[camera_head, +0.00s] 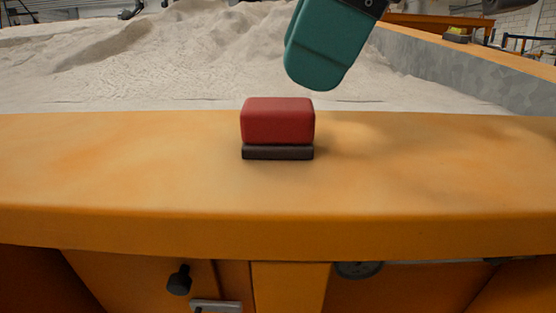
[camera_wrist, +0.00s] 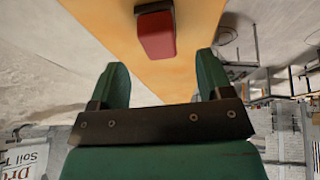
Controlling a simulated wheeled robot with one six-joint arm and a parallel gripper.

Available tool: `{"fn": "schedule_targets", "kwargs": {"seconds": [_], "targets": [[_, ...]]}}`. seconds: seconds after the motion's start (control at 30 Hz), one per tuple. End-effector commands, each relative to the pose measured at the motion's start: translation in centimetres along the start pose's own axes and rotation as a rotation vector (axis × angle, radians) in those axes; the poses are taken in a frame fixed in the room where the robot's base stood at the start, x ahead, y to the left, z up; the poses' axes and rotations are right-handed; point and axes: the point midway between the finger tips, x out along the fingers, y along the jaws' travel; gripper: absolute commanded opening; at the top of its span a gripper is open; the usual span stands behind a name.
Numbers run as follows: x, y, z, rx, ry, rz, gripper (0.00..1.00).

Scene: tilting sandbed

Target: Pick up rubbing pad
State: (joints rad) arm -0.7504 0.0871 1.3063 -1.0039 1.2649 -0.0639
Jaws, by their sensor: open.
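The rubbing pad (camera_head: 277,122) is a red block on a dark grey base. It sits upright on the orange ledge (camera_head: 120,180) in the head view, near the middle. In the wrist view the rubbing pad (camera_wrist: 156,35) shows at the top, beyond my fingertips. My gripper (camera_head: 318,75) is green and hangs above and to the right of the pad in the head view, apart from it. In the wrist view my gripper (camera_wrist: 162,75) has its two green fingers spread wide with nothing between them.
Pale sand (camera_head: 150,60) fills the bed behind the ledge. A grey metal side wall (camera_head: 470,70) runs along the right. A black knob (camera_head: 179,280) sticks out from the front below the ledge. The ledge is clear on both sides of the pad.

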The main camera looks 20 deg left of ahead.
Motion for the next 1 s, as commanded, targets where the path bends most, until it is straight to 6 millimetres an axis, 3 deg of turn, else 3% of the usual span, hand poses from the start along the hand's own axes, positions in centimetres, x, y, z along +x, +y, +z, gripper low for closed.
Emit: {"fn": "schedule_targets", "kwargs": {"seconds": [0.17, 0.43, 0.73, 0.77, 0.97, 1.0], "targets": [[1.4, 0.0, -0.1, -0.002, 0.000, -0.001, 0.72], [5.4, 0.1, -0.4, -0.001, 0.001, -0.001, 0.72], [5.7, 0.2, -0.5, 0.000, 0.001, 0.000, 0.72], [5.7, 0.2, -0.5, 0.000, 0.000, 0.000, 0.70], [5.7, 0.2, -0.5, 0.000, 0.000, 0.001, 0.24], [5.7, 0.2, -0.5, 0.000, 0.000, 0.001, 0.24]]}}
